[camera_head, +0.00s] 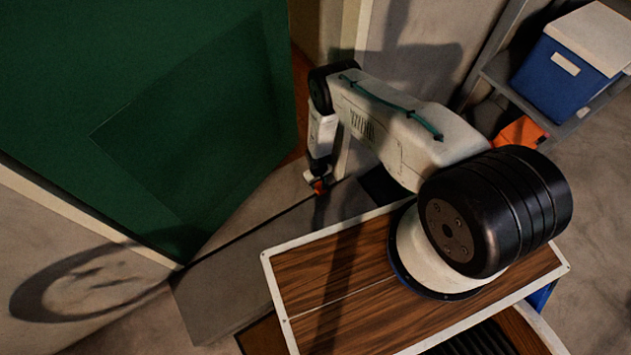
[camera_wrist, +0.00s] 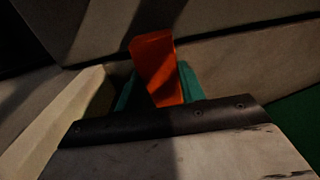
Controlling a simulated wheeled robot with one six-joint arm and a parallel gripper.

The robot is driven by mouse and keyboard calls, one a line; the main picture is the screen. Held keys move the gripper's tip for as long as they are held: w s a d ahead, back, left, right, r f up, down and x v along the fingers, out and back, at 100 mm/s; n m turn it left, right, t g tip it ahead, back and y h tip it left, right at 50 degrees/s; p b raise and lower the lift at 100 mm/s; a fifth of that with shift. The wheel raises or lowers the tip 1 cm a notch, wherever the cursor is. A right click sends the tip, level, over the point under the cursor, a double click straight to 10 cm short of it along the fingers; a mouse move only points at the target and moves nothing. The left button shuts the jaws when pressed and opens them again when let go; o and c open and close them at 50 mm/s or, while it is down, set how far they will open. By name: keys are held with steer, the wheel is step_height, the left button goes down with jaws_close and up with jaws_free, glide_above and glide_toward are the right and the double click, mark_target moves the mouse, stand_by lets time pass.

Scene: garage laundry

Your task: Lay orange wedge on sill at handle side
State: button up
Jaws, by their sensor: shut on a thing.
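The orange wedge (camera_wrist: 154,62) stands between the teal fingers of my gripper (camera_wrist: 157,88) in the wrist view. In the head view my gripper (camera_head: 318,180) is small and mostly hidden by my own arm, with a bit of orange-red at its tip. It is over the far end of a long grey slab (camera_head: 235,275), which looks like the sill, along the foot of a green door (camera_head: 150,110). I cannot tell whether the wedge touches the slab. No door handle shows clearly.
A pale post and wall edge (camera_head: 352,110) stand close behind my gripper. The near part of the slab is clear.

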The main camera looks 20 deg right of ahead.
steer(key=w, duration=0.2)
steer(key=shift+w+f, duration=0.1)
steer(key=shift+w, duration=0.25)
steer(key=shift+f, duration=1.75)
steer(key=o, duration=1)
steer(key=shift+f, duration=0.15)
steer(key=shift+c, duration=0.2)
